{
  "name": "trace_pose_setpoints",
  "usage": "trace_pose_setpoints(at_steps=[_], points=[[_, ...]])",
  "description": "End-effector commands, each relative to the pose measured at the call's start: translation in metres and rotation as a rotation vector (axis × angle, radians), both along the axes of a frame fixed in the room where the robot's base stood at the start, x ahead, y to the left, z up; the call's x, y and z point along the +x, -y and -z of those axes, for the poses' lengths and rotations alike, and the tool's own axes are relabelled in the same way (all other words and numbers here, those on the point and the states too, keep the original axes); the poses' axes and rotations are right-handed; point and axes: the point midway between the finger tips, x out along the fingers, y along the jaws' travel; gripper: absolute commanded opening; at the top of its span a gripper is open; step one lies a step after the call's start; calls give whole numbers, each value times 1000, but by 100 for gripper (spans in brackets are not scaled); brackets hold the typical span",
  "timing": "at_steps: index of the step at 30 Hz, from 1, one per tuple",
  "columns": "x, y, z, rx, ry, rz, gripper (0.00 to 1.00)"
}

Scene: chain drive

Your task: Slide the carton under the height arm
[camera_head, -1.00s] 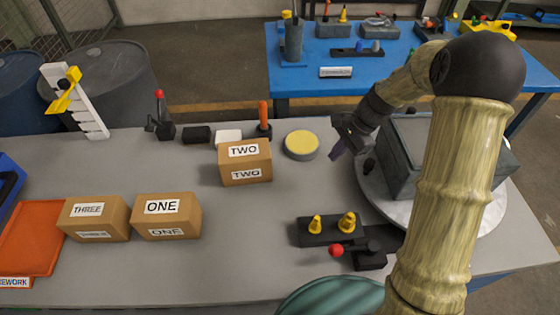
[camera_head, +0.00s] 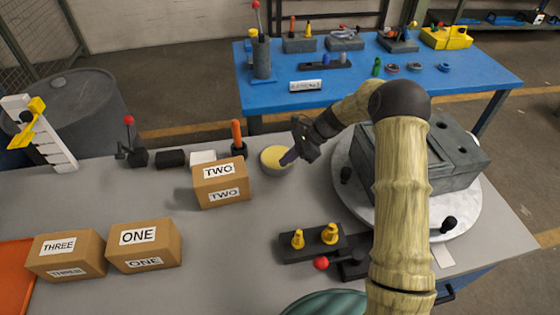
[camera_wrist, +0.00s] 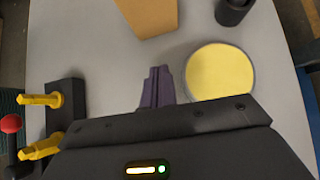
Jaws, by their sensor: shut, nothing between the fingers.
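Three brown cartons stand on the grey bench. Carton TWO (camera_head: 221,184) is behind the others, near the middle. Carton ONE (camera_head: 145,246) and carton THREE (camera_head: 66,256) stand side by side at the front left. The height arm appears to be the yellow pointer (camera_head: 31,125) on the white stepped post (camera_head: 40,138) at the far left. My gripper (camera_head: 287,159) is shut and empty, right of carton TWO, by the yellow-topped disc (camera_head: 272,160). In the wrist view, its purple fingertips (camera_wrist: 158,88) are together, with part of a carton (camera_wrist: 148,15) ahead, apart from them.
A red-knobbed lever (camera_head: 137,150), black block (camera_head: 171,159) and orange-handled tool (camera_head: 237,138) line the back edge. A block with yellow pegs (camera_head: 313,243) is at front right. A grey machine block (camera_head: 440,155) sits on a round plate. Bench between carton ONE and the pegs is clear.

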Motion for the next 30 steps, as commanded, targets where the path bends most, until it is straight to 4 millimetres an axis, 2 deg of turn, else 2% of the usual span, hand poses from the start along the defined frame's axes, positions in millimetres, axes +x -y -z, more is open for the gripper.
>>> trace_pose_setpoints(at_steps=[14, 21, 30], points=[[-17, -57, 59, 0, -4, -2, 0], [-25, -89, 57, 0, -1, -1, 0], [-27, -95, 58, -1, 0, 0, 0]])
